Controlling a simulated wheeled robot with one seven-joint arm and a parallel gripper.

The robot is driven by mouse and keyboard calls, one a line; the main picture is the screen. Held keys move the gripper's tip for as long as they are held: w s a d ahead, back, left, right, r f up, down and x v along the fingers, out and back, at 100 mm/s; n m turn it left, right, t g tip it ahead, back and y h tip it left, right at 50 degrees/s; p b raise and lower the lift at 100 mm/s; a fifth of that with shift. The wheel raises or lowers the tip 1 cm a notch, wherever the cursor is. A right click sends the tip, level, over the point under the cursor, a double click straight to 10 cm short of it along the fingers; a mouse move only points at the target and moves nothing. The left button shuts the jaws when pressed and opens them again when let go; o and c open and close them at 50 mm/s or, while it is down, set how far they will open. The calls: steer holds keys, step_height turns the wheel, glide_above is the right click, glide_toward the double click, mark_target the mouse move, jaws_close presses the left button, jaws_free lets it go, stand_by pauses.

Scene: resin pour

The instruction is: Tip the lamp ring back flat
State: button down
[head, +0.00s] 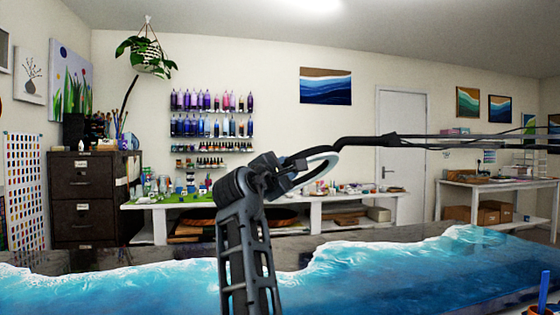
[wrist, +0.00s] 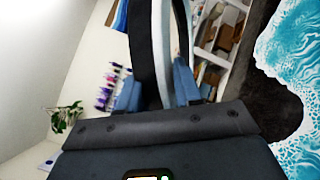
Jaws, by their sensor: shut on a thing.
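The lamp ring (head: 331,157) is a dark hoop with a pale inner band, on the end of a black lamp arm (head: 375,140) that reaches in from the right. The ring is tilted and stands in the air above the blue resin table (head: 400,270). My gripper (head: 297,166) is at the ring's left side, shut on its rim. In the wrist view the ring (wrist: 142,45) runs up between the two blue-grey fingers of my gripper (wrist: 157,88). Part of the rim is hidden by the gripper.
A white bench (head: 135,208) with small bottles and pots stands along the back wall, below shelves of coloured bottles. A dark filing cabinet (head: 85,220) is at left. A blue tool in a cup (head: 543,290) is at front right. Air around the ring is clear.

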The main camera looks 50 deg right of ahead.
steer(key=c, duration=0.9)
jaws_free()
steer(key=shift+o, duration=0.2)
steer(key=v, duration=0.7)
steer(key=shift+a+b, duration=0.35)
steer(key=shift+f, duration=0.15)
